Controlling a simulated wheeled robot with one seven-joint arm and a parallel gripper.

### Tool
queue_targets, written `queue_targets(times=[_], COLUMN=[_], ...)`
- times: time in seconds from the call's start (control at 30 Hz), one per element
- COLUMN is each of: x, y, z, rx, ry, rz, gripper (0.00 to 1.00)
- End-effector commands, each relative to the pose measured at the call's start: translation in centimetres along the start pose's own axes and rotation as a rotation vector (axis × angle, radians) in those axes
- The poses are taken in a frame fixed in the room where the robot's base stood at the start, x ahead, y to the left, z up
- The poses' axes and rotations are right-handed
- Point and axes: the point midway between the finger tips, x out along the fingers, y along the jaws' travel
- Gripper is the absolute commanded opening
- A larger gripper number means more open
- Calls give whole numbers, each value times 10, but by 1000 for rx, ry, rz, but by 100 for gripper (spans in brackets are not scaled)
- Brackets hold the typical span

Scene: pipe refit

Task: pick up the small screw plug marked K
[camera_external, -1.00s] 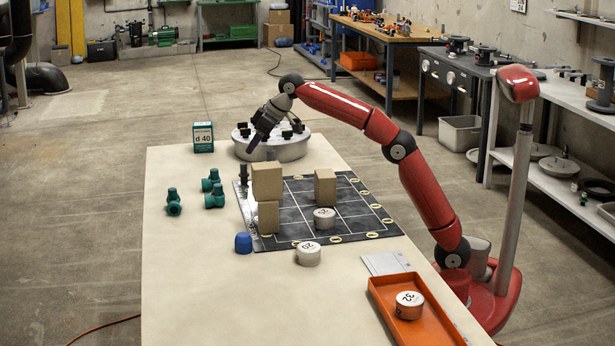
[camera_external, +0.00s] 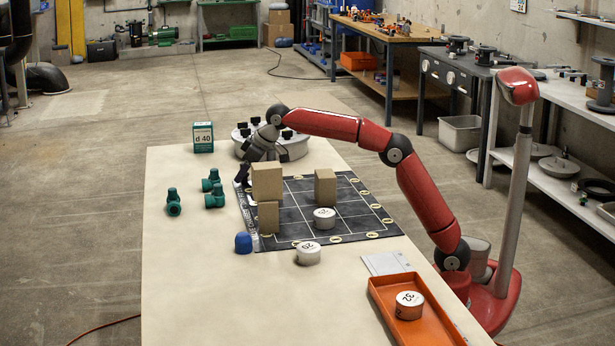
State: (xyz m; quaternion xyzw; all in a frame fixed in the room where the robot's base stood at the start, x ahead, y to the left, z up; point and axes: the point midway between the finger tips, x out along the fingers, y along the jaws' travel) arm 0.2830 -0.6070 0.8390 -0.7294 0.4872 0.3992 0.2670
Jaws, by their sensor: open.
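My gripper (camera_external: 243,176) hangs from the bent wrist at the back left edge of the dark gridded mat (camera_external: 290,228), just left of the upper cardboard box. Its dark fingertips point down and are open. A small dark upright piece stood at this spot earlier; the fingers now overlap it, and I cannot tell whether they are around or beside it. No letter K is readable anywhere, so I cannot tell which piece is the screw plug marked K.
Cardboard boxes (camera_external: 267,182) stand stacked close to my gripper; another box (camera_external: 325,187) is farther right. A round grey carousel (camera_external: 293,151) is behind. Green fittings (camera_external: 173,203), a blue cap (camera_external: 243,243), white discs (camera_external: 308,254) and an orange tray (camera_external: 432,331) surround the mat. The table's front left is clear.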

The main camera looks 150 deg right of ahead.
Motion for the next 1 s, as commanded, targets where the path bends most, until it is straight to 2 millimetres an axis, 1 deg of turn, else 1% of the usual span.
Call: queue_targets(times=[0.2,0.5,0.53,0.83,0.93,1.0], x=[1,1,1,-2,-8,-17], y=[0,0,0,0,0,0], z=[0,0,0,-2,-7,-13], rx=[0,0,0,0,0,-1], ry=[2,1,1,2,2,4], rz=[0,0,0,0,1,1], gripper=[50,11,8,8,8,8])
